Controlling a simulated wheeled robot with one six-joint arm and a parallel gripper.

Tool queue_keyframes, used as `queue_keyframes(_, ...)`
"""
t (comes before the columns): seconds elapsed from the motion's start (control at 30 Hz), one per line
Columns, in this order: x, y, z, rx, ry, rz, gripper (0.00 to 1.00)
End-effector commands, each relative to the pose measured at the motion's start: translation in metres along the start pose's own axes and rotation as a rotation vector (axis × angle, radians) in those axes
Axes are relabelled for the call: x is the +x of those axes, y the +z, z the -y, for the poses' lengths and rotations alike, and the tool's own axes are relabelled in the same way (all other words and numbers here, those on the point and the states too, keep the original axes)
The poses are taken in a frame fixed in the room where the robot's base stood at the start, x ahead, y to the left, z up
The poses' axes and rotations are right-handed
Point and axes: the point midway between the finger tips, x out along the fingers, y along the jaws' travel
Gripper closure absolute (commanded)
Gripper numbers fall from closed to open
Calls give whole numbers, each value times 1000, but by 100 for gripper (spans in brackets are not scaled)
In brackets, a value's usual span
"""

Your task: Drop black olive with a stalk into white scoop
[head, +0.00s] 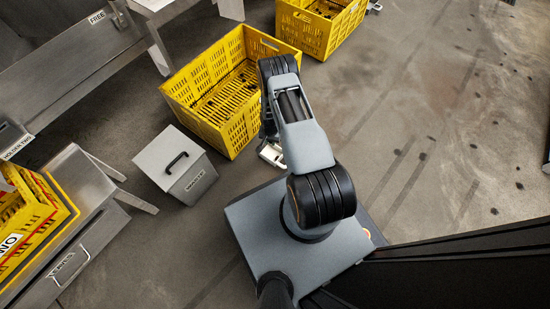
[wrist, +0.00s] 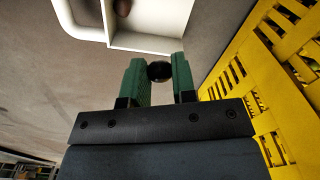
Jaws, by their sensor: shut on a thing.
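My gripper (wrist: 160,75) has green fingers shut on a dark round olive (wrist: 160,71), seen between the fingertips in the wrist view. No stalk can be made out on it. The white scoop (wrist: 148,43) is just beyond the fingertips at the top of the wrist view, cut off by the frame edge. A dark brown roundish thing (wrist: 122,8) shows within it. In the head view the white scoop (head: 271,154) shows partly beside my arm, low near the yellow crate; my gripper is mostly hidden behind the arm there.
A yellow slatted crate (head: 182,105) stands beside my arm; its wall (wrist: 285,85) fills the right of the wrist view. A grey lidded box (head: 165,160) stands to the left. Another yellow crate (head: 335,35) is farther back. Floor at right is open, with scattered dark spots.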

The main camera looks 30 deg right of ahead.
Motion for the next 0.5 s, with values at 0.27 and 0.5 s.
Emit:
queue_keyframes(0.27, -1, 0, 0, 0, 0, 0, 60)
queue_keyframes(0.5, -1, 0, 0, 0, 0, 0, 45)
